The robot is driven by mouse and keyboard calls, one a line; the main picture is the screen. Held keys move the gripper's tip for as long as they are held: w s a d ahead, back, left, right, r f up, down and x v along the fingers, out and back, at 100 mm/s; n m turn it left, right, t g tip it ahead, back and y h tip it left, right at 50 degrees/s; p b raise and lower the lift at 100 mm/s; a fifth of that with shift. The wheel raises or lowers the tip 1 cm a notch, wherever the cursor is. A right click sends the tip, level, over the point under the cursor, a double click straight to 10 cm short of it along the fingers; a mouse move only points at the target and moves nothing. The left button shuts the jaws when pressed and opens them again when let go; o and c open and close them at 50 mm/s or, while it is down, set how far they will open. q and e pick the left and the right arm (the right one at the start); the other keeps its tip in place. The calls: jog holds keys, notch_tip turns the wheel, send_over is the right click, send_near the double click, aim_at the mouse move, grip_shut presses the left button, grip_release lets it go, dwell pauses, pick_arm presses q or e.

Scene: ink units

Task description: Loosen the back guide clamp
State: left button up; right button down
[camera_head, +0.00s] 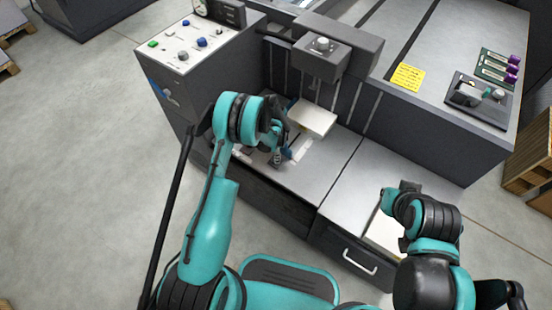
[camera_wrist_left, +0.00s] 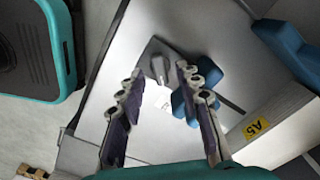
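My left gripper (camera_head: 276,146) is low over the light work surface at the front of the dark machine. In the left wrist view the left gripper (camera_wrist_left: 160,82) has its two fingers wide apart with nothing gripped. A grey lever or knob (camera_wrist_left: 157,66) on a grey plate shows between and beyond the fingertips. A blue part (camera_wrist_left: 208,72) sits behind the right finger, partly hidden by it. A larger blue part (camera_wrist_left: 287,45) is at the upper right. I cannot tell which part is the back guide clamp. My right gripper is hidden below its arm.
A pale stack (camera_head: 312,118) lies in the machine's recess; a block in the wrist view bears a yellow A5 label (camera_wrist_left: 256,128). A control panel (camera_head: 190,45) is at the left. A drawer handle (camera_head: 360,262) and a yellow note (camera_head: 407,77) are at the right.

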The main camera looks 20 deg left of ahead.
pick_arm(q)
jog(key=shift+f, duration=0.9)
grip_shut()
